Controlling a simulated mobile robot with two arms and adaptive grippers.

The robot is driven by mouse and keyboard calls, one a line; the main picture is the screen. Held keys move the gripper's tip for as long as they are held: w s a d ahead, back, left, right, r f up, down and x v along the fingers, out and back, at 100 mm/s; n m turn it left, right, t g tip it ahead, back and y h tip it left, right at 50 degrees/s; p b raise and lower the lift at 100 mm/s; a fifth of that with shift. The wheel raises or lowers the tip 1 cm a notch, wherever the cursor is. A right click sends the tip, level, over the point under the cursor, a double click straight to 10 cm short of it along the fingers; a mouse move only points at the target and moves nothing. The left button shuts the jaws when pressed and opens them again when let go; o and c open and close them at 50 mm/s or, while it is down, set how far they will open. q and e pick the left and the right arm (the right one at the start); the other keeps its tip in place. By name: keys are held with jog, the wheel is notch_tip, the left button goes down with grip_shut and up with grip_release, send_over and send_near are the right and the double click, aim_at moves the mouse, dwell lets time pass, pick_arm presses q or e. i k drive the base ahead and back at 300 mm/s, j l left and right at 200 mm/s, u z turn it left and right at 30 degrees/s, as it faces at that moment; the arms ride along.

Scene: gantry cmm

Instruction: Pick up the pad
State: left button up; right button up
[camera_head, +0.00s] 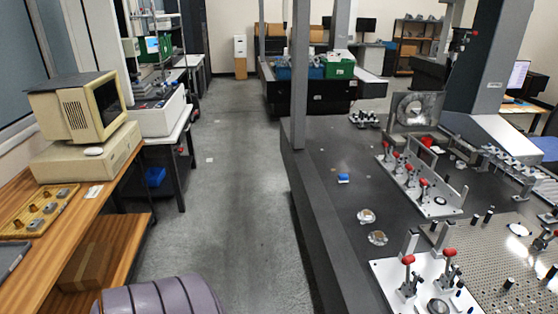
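I cannot pick out with certainty which thing is the pad. A small blue item with a white part (343,178) lies on the dark granite table (320,150), left of a fixture plate with red-knobbed clamps (420,182). Two small round metal pieces, one nearer the back (366,216) and one nearer the front (377,238), lie in front of it. A flat white item (93,192) lies on the wooden desk (112,180) at the left. Neither of my grippers is in view.
An old beige computer (85,108) stands on the desk beside a tray of small parts (38,212). A grey pillar (299,80) rises at the granite table's left edge. A ribbed purple-grey object (165,297) fills the bottom left. The grey floor aisle (235,200) is clear.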

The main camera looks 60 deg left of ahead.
aim_at(343, 178)
jog(key=u, duration=1.4)
jog(key=z, duration=1.25)
jog(key=u, duration=1.25)
jog(key=i+j+z, duration=0.3)
jog(key=i+j, duration=0.55)
